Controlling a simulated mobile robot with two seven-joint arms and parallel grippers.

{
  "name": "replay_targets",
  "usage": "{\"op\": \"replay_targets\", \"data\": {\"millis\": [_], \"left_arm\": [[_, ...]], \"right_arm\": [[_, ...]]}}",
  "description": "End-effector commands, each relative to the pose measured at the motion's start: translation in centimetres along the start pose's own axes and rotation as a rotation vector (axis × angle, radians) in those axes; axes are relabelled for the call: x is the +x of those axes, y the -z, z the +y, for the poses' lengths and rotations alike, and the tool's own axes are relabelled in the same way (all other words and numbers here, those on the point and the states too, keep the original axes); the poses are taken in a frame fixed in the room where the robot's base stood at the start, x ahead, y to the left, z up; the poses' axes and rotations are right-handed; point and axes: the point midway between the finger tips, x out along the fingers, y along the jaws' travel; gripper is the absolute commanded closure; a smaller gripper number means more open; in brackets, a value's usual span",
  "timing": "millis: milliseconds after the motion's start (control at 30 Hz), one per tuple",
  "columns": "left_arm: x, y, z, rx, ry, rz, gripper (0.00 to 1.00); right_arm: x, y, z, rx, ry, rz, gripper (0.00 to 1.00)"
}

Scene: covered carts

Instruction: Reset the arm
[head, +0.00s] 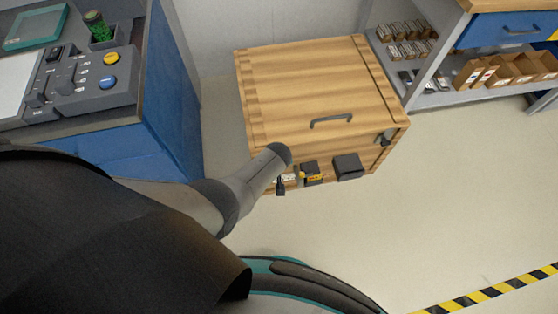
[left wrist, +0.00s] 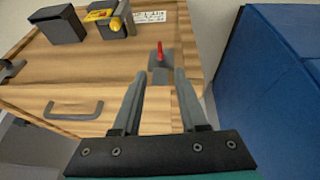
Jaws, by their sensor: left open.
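My left arm (head: 235,195) reaches from the left to the front left edge of a closed wooden crate (head: 310,85). In the left wrist view my left gripper (left wrist: 160,76) is open, with its two grey fingers apart. A small grey fitting with a red upright piece (left wrist: 160,50) shows just beyond and between the fingertips on the crate's front. I see nothing held, and cannot tell whether the fingers touch the fitting. In the head view my arm hides this spot. The lid has a dark handle (head: 331,121). My right gripper is not in view.
The crate's front carries a dark box (head: 348,166), a box with a yellow part (head: 312,172) and a dark latch (head: 384,137). A blue control cabinet (head: 172,90) stands left. Shelves (head: 430,98) with cartons stand back right. Floor (head: 450,190) at right is clear.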

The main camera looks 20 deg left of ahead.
Motion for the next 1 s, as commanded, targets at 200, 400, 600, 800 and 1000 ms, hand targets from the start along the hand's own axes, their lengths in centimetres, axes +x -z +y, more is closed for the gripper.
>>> {"op": "replay_targets", "data": {"millis": [200, 400, 600, 800, 1000], "left_arm": [[-0.4, 0.3, -0.2, 0.001, 0.000, 0.000, 0.57], [-0.4, 0.3, -0.2, 0.001, 0.001, 0.000, 0.57], [-0.4, 0.3, -0.2, 0.001, 0.001, 0.000, 0.57], [-0.2, -0.5, -0.7, 0.019, 0.002, -0.009, 0.57], [1.2, -8.7, -6.2, 0.220, -0.007, -0.102, 0.57]], "right_arm": [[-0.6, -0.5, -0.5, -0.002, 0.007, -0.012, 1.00], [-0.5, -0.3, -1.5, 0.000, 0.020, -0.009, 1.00], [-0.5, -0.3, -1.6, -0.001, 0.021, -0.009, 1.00], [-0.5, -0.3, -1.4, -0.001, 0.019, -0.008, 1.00], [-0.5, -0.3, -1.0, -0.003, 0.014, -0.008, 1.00]]}}
